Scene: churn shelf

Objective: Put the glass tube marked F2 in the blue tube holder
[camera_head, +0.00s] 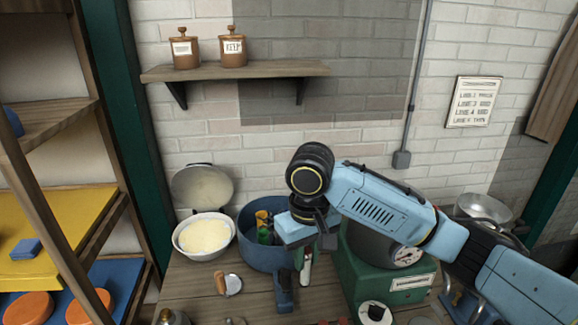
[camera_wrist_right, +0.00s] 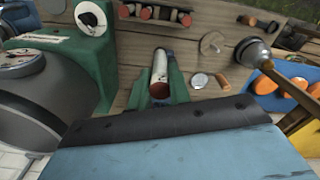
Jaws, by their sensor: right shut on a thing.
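My right gripper (camera_head: 303,255) is shut on a glass tube (camera_head: 306,268) with pale and reddish parts. In the right wrist view the same tube (camera_wrist_right: 159,72) sits between the green finger pads (camera_wrist_right: 161,88), its red end towards the camera. Its mark cannot be read. The gripper is just right of a blue pot (camera_head: 258,252) and left of a green scale (camera_head: 362,278), above the wooden worktop. I cannot make out a blue tube holder for certain; a blue frame (camera_head: 458,303) shows partly at the lower right. My left gripper is not in view.
Several red-ended tubes (camera_wrist_right: 154,14) lie in a row at the worktop's edge. A white bowl (camera_head: 204,236) stands left of the pot, which holds coloured things. A wall shelf (camera_head: 235,70) with two brown jars is above. A rack with yellow and blue shelves stands left.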

